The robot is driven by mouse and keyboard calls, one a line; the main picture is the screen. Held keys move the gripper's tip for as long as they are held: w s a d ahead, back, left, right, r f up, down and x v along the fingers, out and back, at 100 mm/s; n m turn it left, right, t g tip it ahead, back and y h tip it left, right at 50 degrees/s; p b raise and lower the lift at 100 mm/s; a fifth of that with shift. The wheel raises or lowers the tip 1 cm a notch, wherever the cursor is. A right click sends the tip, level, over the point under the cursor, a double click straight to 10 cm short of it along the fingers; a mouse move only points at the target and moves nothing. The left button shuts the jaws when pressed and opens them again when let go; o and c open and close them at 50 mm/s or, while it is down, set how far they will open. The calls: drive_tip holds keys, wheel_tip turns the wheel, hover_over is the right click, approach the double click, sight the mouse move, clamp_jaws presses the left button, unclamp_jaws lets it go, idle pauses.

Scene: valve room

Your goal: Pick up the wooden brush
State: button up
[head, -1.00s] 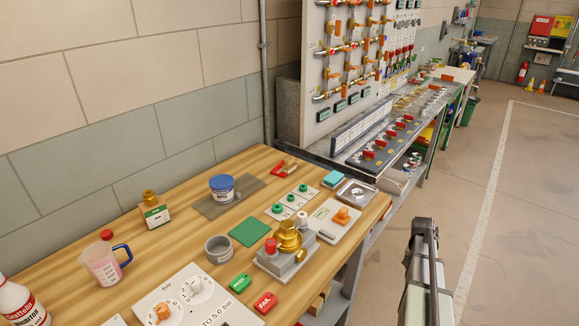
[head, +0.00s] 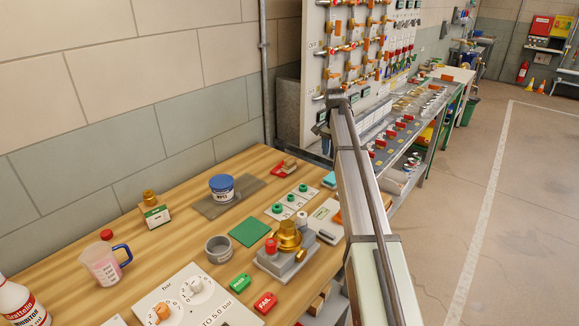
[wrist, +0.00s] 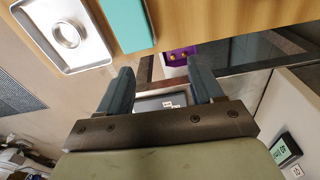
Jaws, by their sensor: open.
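A small brown wooden piece (head: 290,164), likely the wooden brush, lies at the far edge of the wooden bench, by a red object (head: 278,171). It is too small to make out its bristles. My gripper (head: 324,142) is to the right of it in the head view, above the far right end of the bench, and they are apart. In the wrist view my gripper (wrist: 160,86) is open with nothing between its two dark fingers. I cannot make out the brush in the wrist view.
A metal tray (wrist: 40,50) and a teal block (wrist: 127,22) lie near my fingers in the wrist view. The valve board (head: 315,60) rises behind my gripper.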

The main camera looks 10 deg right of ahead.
wheel_tip(320, 180, up, 8)
hover_over(290, 158)
drive_tip(key=s, duration=0.1)
drive_tip(key=shift+n+y, duration=0.3)
drive_tip(key=shift+n, duration=0.1)
wheel_tip(290, 158, down, 9)
drive_tip(key=shift+s+d+r, duration=0.1)
drive_tip(key=shift+d, duration=0.05)
drive_tip(key=shift+w+f, duration=0.25)
drive_tip(key=shift+f, duration=0.45)
drive_tip(key=shift+w+f, duration=0.15)
drive_tip(key=shift+f, duration=0.85)
drive_tip(key=shift+w+f, duration=0.1)
drive_tip(key=shift+f, duration=0.85)
drive_tip(key=shift+c, duration=0.3)
